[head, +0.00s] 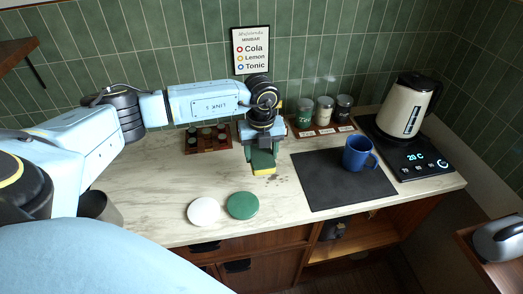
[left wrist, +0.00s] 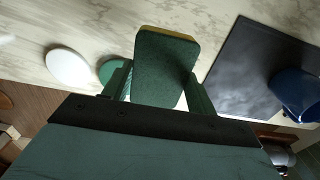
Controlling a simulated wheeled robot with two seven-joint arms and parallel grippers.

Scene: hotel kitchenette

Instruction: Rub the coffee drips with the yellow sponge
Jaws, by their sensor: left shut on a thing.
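The yellow sponge (head: 264,171) has a green pad on top and a yellow underside. My left gripper (head: 262,160) is shut on it, pointing down at the counter left of the black mat. In the left wrist view the sponge (left wrist: 166,68) sits between the two green fingers. I cannot tell whether its underside touches the counter. Small dark spots, the coffee drips (head: 270,181), show faintly on the pale counter just in front of the sponge; any beneath it are hidden. My right gripper is not in view.
A black mat (head: 325,187) with a blue mug (head: 357,153) lies to the right. A kettle (head: 405,112) stands behind it. White (head: 204,211) and green (head: 242,206) discs lie near the front edge. Several jars (head: 324,111) stand at the back. The counter left of the sponge is mostly clear.

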